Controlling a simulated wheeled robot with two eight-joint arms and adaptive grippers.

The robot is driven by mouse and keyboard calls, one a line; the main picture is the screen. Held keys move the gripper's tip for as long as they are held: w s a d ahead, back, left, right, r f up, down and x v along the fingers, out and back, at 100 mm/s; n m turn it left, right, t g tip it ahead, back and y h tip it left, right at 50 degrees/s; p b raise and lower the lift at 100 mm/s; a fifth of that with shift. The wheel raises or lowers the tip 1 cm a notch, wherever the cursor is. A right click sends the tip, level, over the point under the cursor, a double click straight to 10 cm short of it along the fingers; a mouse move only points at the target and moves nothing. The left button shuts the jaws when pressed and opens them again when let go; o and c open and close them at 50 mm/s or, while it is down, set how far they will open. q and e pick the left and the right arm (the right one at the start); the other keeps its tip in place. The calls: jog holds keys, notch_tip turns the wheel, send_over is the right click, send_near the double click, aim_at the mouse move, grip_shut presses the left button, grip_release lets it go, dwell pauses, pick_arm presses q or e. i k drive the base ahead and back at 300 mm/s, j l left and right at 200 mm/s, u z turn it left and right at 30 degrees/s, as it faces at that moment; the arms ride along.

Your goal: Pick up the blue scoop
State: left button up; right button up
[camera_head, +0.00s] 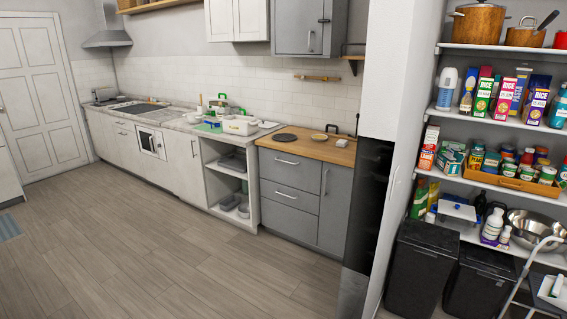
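I cannot make out a blue scoop anywhere in the head view. A white container with a blue edge (458,212) stands on a lower pantry shelf at the right. It is too small to tell whether a scoop is with it. Neither of my grippers shows in this view.
A long counter (180,122) runs along the back wall, with small items and a white box (239,125) on it. Packed pantry shelves (490,125) stand at the right, above dark bins (424,268). A step ladder (540,262) is at the right edge. The wooden floor (130,240) is clear.

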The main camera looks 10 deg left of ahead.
aim_at(216, 125)
jog(key=i+j+u, duration=0.2)
jog(key=i+u, duration=0.15)
jog(key=i, duration=0.3)
jog(key=i+u, duration=0.4)
jog(key=i, duration=0.25)
jog(key=i+l+u, duration=0.1)
jog(key=i+u, duration=0.25)
jog(key=i, duration=0.3)
